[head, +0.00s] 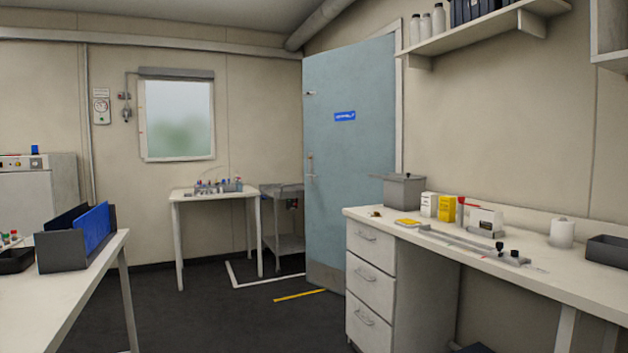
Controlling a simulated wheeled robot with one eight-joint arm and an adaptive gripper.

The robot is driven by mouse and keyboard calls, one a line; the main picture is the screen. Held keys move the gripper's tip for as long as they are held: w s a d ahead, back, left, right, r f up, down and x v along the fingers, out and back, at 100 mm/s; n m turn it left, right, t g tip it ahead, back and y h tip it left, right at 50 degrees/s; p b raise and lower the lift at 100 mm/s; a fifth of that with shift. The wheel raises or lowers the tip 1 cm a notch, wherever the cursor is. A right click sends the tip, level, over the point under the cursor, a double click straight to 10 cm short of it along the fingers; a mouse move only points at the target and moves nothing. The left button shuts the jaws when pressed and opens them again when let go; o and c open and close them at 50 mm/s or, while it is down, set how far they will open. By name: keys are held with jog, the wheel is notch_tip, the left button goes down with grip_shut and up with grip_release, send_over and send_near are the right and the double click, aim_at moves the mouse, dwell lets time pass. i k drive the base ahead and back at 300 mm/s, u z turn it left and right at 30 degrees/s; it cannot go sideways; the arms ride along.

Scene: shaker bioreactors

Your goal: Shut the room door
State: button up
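The room door (350,150) is a tall light blue panel with a small blue sign, right of centre in the head view. It stands ajar, angled into the room away from its pale frame (400,110), whose top edge shows above and behind it. The handle (310,170) is on its left edge, the free side; the frame's upright runs beside its right edge. A grey kick plate covers its foot, and the drawer unit hides its lower right part. How wide the gap is cannot be seen. My gripper is not in view.
A drawer unit (370,285) and cluttered bench (590,275) stand at the right. A side table (85,275) is at the left.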

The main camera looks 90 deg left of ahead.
aim_at(349, 116)
jog(key=u, duration=3.15)
jog(key=i, duration=0.8)
jog(key=u, duration=0.5)
jog(key=i, duration=1.1)
jog(key=u, duration=0.3)
jog(key=i, duration=2.1)
jog(key=z, duration=0.1)
